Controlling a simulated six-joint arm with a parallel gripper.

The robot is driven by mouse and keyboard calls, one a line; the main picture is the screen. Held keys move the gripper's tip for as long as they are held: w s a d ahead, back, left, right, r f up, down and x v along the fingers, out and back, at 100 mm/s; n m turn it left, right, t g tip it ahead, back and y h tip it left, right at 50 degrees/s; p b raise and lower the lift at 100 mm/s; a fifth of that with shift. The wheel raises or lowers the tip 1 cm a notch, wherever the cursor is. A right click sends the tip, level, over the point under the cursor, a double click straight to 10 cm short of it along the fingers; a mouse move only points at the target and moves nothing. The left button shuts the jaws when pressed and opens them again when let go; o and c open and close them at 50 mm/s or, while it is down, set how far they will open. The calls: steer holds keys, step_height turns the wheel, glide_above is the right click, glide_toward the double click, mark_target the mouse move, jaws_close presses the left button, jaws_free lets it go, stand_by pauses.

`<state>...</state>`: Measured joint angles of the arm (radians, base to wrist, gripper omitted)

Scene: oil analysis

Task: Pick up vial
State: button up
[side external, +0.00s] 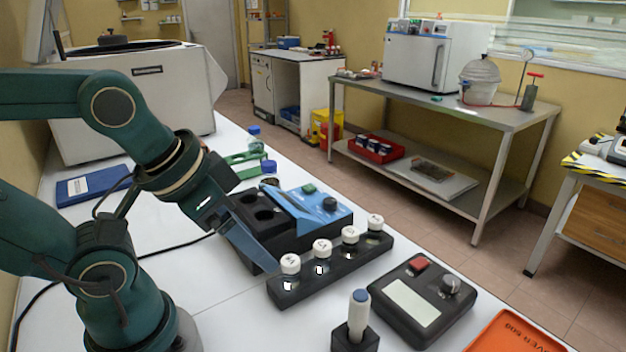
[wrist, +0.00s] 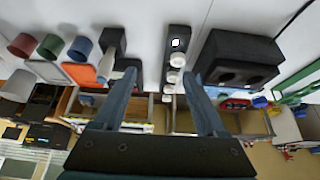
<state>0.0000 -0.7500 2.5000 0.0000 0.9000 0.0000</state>
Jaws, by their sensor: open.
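Several clear vials with white, marked caps stand upright in a row in a black rack (side external: 335,272). The nearest vial (side external: 290,270) is at the rack's left end; another vial (side external: 375,226) is at its far right end. My gripper (wrist: 161,76) is open and empty. In the side view its blue-grey finger (side external: 250,247) is tilted down, just left of and above the nearest vial. The other finger is largely hidden there.
A black block with two holes and a blue device (side external: 322,208) stands close behind the rack. A black control box (side external: 420,302), a white pen-like tool (side external: 358,308) in a black stand, and an orange tray (side external: 515,335) are to the right. The front-left white bench is clear.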

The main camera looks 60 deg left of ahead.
steer(key=m+g, duration=0.3)
steer(key=g, duration=0.1)
glide_above(321, 245)
steer(key=s+d, duration=0.1)
steer(key=f, duration=0.1)
steer(key=shift+g, duration=0.7)
steer(key=f, duration=0.3)
steer(key=w+a+f, duration=0.1)
steer(key=f, duration=0.1)
steer(key=shift+w+f, duration=0.1)
steer(key=shift+f, duration=2.85)
jaws_close()
